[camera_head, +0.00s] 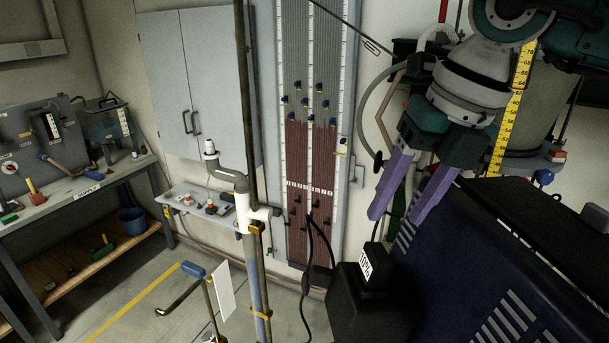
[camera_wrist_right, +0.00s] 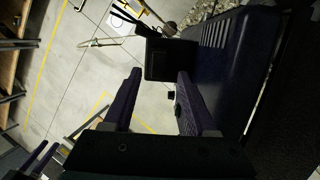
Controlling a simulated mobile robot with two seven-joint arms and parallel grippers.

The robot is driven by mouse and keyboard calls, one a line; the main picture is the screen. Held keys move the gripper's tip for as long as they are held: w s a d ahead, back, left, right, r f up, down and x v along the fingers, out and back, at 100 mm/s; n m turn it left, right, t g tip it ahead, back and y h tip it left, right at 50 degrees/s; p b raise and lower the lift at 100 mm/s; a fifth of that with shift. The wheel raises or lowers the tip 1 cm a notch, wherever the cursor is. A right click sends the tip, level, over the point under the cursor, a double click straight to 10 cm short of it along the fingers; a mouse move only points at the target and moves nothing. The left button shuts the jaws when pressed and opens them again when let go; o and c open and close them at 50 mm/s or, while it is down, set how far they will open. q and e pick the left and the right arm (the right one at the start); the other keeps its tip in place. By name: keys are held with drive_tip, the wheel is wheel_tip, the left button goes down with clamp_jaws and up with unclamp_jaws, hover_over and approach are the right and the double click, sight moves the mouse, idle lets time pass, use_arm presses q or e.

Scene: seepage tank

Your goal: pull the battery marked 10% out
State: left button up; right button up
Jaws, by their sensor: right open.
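The battery marked 10% (camera_head: 373,265) is a small black block with a white label. It sits at the top of a black box (camera_head: 362,312), with its upper part showing and its lower end hidden. My right gripper (camera_head: 397,217) has two purple fingers, spread apart and empty, pointing down above and slightly right of the battery without touching it. In the right wrist view the fingers (camera_wrist_right: 160,74) also stand apart, with a dark box (camera_wrist_right: 169,60) beyond their tips. I cannot make out the label there.
A dark blue slotted cabinet (camera_head: 470,265) stands close on the right, beside the black box. Black cables (camera_head: 309,250) hang left of the box. A vertical pole (camera_head: 256,270) stands further left. A workbench (camera_head: 75,205) is at far left, with open floor before it.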

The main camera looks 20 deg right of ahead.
sight(380, 253)
drive_tip(key=shift+s+a+b+x, duration=0.1)
drive_tip(key=shift+s+b+x, duration=0.1)
drive_tip(key=shift+b+x, duration=0.85)
drive_tip(key=shift+s+a+b+x, duration=0.1)
drive_tip(key=shift+s+b+x, duration=0.1)
drive_tip(key=shift+b+x, duration=0.8)
drive_tip(key=shift+s+a+b+x, duration=0.15)
drive_tip(key=shift+b+x, duration=0.45)
drive_tip(key=shift+x, duration=0.85)
drive_tip(key=shift+d+f, duration=0.1)
clamp_jaws()
drive_tip(key=shift+r, duration=0.35)
drive_tip(key=shift+w+p+v, duration=0.15)
drive_tip(key=shift+p+v, duration=0.7)
drive_tip(key=shift+v, duration=0.25)
drive_tip(key=shift+w+p+v, duration=0.2)
drive_tip(key=shift+p+v, duration=0.6)
drive_tip(key=shift+v, duration=0.3)
drive_tip(key=shift+d, duration=0.2)
